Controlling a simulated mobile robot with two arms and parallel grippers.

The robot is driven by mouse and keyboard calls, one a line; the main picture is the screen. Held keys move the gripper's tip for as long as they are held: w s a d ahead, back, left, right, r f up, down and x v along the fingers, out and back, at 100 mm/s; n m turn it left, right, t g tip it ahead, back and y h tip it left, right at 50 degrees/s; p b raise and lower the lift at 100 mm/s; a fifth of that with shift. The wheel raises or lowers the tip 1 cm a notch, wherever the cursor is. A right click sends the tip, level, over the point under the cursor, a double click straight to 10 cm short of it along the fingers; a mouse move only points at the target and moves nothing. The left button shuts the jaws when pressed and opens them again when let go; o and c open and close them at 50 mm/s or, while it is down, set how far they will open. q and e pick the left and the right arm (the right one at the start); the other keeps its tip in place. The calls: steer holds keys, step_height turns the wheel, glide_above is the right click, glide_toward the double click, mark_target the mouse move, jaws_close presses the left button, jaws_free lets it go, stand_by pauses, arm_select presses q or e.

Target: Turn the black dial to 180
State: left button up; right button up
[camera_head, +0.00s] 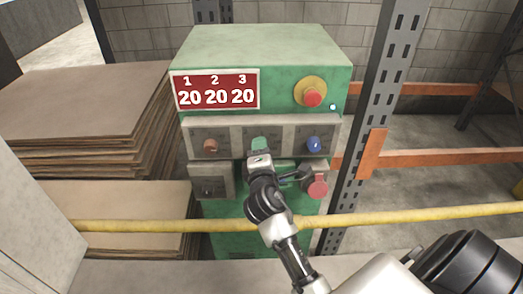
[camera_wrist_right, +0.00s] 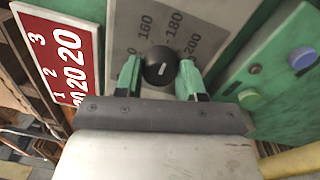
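The black dial (camera_wrist_right: 161,67) is a round knob with a short white mark, on a grey scale plate (camera_wrist_right: 190,15) with 160, 180 and 200 printed near it. The number its mark points to is unclear. My right gripper (camera_wrist_right: 160,75) has its green fingers close against two opposite sides of the dial. In the head view my right gripper (camera_head: 260,147) is at the middle of the upper panel and hides the dial. My left gripper is out of view.
The green machine (camera_head: 265,45) has a red display (camera_head: 215,90) reading 20 for 1, 2 and 3. A red button (camera_head: 313,98), a brown knob (camera_head: 210,146) and a blue knob (camera_head: 314,144) flank my gripper. A yellow rail (camera_head: 400,216) crosses in front.

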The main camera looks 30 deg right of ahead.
steer(key=o, duration=0.4)
steer(key=shift+c, duration=0.2)
steer(key=b+v, duration=0.2)
steer(key=v, duration=0.9)
steer(key=shift+b, duration=0.35)
steer(key=shift+f, duration=0.1)
